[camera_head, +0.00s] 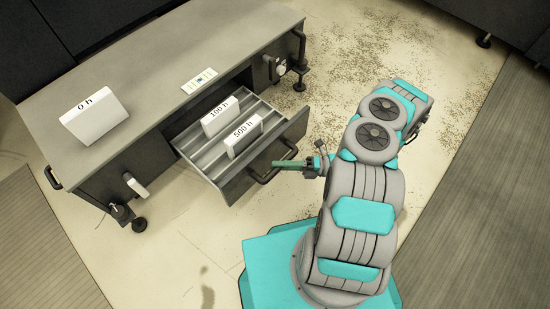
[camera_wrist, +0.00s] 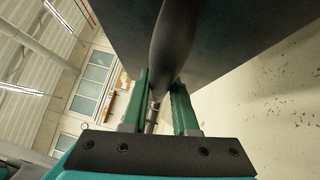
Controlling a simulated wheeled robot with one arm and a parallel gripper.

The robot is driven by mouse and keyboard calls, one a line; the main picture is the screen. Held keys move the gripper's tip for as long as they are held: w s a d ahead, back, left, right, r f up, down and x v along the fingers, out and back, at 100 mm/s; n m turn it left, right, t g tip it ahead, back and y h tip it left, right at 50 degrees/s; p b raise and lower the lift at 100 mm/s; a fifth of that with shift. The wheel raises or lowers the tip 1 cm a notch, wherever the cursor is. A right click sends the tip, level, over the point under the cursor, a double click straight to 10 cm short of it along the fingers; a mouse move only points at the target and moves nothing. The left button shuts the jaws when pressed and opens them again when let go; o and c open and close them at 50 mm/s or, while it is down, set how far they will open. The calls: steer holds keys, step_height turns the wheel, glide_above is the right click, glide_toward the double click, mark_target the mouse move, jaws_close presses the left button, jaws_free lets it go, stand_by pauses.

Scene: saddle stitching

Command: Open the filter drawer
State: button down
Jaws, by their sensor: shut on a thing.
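The filter drawer (camera_head: 216,170) stands pulled out from the front of the grey cabinet (camera_head: 175,62). Inside it stand two white blocks, one marked "100 h" (camera_head: 219,117) and one marked "500 h" (camera_head: 244,138). My gripper (camera_head: 276,163) is at the drawer's dark bar handle (camera_head: 266,173), with its green fingers reaching it from the right. In the wrist view the two green fingers (camera_wrist: 160,88) are shut on the dark handle (camera_wrist: 173,40), one on each side, with the drawer front (camera_wrist: 225,45) behind. The fingertips' exact contact is partly hidden.
A white block marked "0 h" (camera_head: 95,118) and a small white card with coloured marks (camera_head: 199,80) lie on the cabinet top. Speckled floor (camera_head: 345,60) is open to the right of the cabinet.

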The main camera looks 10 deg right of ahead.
steer(key=shift+s+d, duration=0.3)
steer(key=shift+s, duration=0.1)
steer(key=c, duration=0.7)
jaws_free()
steer(key=shift+d, duration=0.1)
steer(key=v, duration=0.7)
steer(key=shift+s+d, duration=0.1)
steer(key=shift+d, duration=0.2)
